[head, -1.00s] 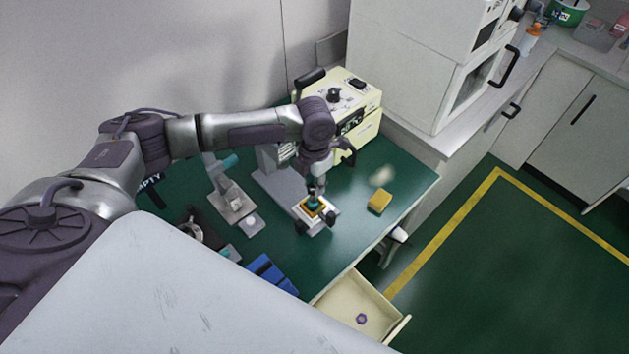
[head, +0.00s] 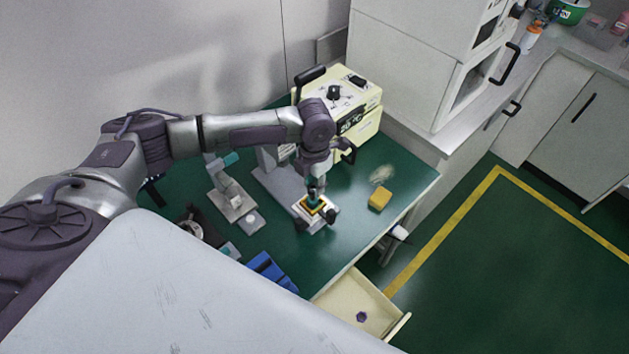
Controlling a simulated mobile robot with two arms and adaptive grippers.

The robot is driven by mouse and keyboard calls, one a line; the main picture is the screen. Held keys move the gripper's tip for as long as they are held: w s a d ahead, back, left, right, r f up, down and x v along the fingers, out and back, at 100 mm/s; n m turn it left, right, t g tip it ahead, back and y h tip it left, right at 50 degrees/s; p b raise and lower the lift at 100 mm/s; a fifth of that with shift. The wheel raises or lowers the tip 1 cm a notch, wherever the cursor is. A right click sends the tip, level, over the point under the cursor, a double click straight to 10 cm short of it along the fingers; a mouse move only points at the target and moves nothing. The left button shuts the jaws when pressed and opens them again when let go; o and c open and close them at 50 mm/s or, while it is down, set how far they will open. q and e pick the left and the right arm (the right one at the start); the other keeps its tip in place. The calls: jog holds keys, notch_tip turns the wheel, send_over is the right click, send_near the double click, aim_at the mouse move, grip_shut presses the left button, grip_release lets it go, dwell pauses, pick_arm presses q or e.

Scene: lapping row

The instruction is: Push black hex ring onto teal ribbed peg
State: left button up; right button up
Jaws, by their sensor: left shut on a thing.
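The teal ribbed peg (head: 315,207) stands on a small fixture with a yellow and black top and a pale base (head: 325,224) on the green bench. My left gripper (head: 314,190) points down right over the peg, with its fingers closed. It is shut on a small dark thing that appears to be the black hex ring (head: 314,199). The ring is mostly hidden by the fingers and too small to tell whether it is around the peg or just above it. My right gripper is not in view.
A cream machine (head: 362,118) stands behind the gripper. A yellow sponge-like block (head: 379,199) lies to the right. A grey stand (head: 232,203) and blue bins (head: 271,273) are to the left. An open drawer (head: 338,297) at the front holds a small purple hexagonal piece (head: 361,316).

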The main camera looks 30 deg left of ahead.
pick_arm(q)
jog(key=shift+f+b, duration=0.75)
jog(key=shift+f, duration=0.75)
jog(key=o, duration=0.9)
notch_tip(320, 180, up, 12)
